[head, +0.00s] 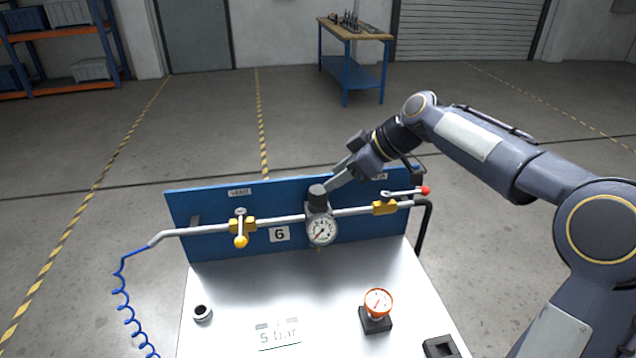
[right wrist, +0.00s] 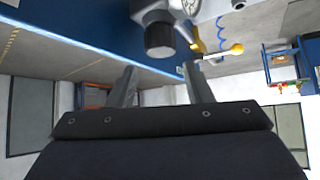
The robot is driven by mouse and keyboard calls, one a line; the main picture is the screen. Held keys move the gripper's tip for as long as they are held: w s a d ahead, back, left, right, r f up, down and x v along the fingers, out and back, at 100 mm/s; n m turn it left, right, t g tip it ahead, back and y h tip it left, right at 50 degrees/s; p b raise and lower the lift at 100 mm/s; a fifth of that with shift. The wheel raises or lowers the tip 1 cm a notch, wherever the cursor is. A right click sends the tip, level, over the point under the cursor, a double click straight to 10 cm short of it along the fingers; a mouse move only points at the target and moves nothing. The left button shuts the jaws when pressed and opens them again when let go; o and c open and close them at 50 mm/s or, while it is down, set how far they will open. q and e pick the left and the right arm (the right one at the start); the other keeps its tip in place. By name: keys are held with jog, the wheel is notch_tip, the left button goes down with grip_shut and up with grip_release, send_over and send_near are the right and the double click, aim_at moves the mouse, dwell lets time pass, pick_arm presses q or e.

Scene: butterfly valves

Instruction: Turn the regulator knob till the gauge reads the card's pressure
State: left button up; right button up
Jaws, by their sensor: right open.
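The regulator (head: 319,209) sits mid-pipe on the blue panel, with a dark cylindrical knob (head: 317,194) on top. Its white round gauge (head: 321,231) faces me; the needle seems to point lower left, and the figures are too small to read. The card (head: 279,335) on the bench top reads "5 bar". My right gripper (head: 333,182) is open just beside and above the knob. In the right wrist view the knob (right wrist: 159,38) is ahead of the gap between the fingers (right wrist: 159,80), which look empty. My left gripper is out of view.
Yellow valves stand left (head: 242,227) and right (head: 385,207) on the pipe; a red-tipped lever (head: 410,191) is at the right. An orange gauge (head: 377,302) and a small cup (head: 202,313) stand on the bench.

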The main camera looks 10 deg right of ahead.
aim_at(316, 189)
jog(key=p+x, duration=0.1)
jog(key=x, duration=0.6)
jog(key=shift+a+f, duration=0.15)
jog(key=shift+f, duration=0.05)
jog(key=c, duration=0.7)
